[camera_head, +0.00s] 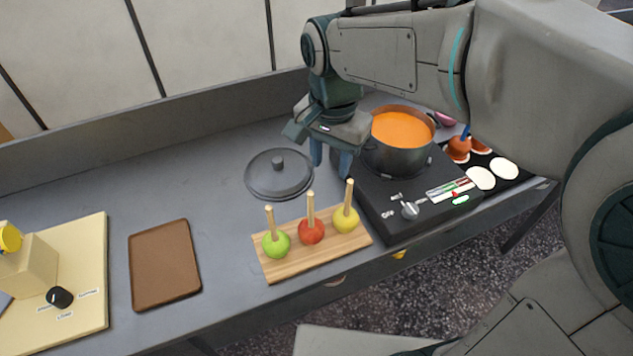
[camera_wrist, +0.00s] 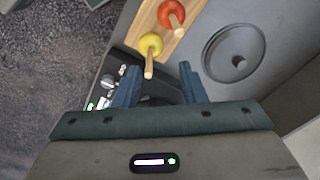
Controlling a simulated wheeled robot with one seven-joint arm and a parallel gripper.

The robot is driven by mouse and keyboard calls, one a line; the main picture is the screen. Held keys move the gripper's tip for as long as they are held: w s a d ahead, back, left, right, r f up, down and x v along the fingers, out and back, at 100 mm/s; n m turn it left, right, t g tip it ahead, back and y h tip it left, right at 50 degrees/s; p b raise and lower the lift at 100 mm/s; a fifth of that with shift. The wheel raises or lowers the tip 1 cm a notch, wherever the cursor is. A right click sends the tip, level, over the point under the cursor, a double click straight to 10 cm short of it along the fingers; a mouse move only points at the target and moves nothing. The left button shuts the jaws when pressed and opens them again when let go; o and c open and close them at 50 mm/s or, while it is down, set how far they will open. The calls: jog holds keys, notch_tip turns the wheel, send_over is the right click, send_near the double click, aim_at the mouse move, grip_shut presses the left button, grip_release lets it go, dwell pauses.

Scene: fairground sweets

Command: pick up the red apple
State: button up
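The red apple (camera_head: 311,232) stands on a wooden board (camera_head: 283,272) with a stick upright in its top. It sits between a green apple (camera_head: 276,244) on its left and a yellow apple (camera_head: 346,219) on its right, each with a stick. My gripper (camera_head: 331,160) is above the counter, behind the board and left of the pot, apart from the apples. In the wrist view its fingers (camera_wrist: 158,84) are spread with nothing between them. The red apple (camera_wrist: 171,14) shows at the top there, beyond the yellow apple (camera_wrist: 151,44).
A pot of orange liquid (camera_head: 400,130) stands on a black burner (camera_head: 400,236) at the right. A dark lid (camera_head: 262,181) lies behind the board. A brown tray (camera_head: 163,262) lies left of it. Dipped apples (camera_head: 458,148) and white discs (camera_head: 503,169) are at the far right.

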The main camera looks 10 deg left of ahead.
jog(key=shift+m, duration=0.4)
jog(key=a+f, duration=0.1)
jog(key=f, duration=0.1)
jog(key=a+f, duration=0.1)
jog(key=f, duration=0.1)
jog(key=a+f+p, duration=0.1)
jog(key=a+f, duration=0.1)
jog(key=f, duration=0.1)
jog(key=shift+s, duration=0.1)
jog(key=p, duration=0.1)
send_over(311, 225)
jog(key=shift+w+f, duration=0.15)
jog(key=shift+f, duration=1.35)
jog(key=shift+w+f, duration=0.15)
jog(key=shift+f, duration=1.3)
grip_shut()
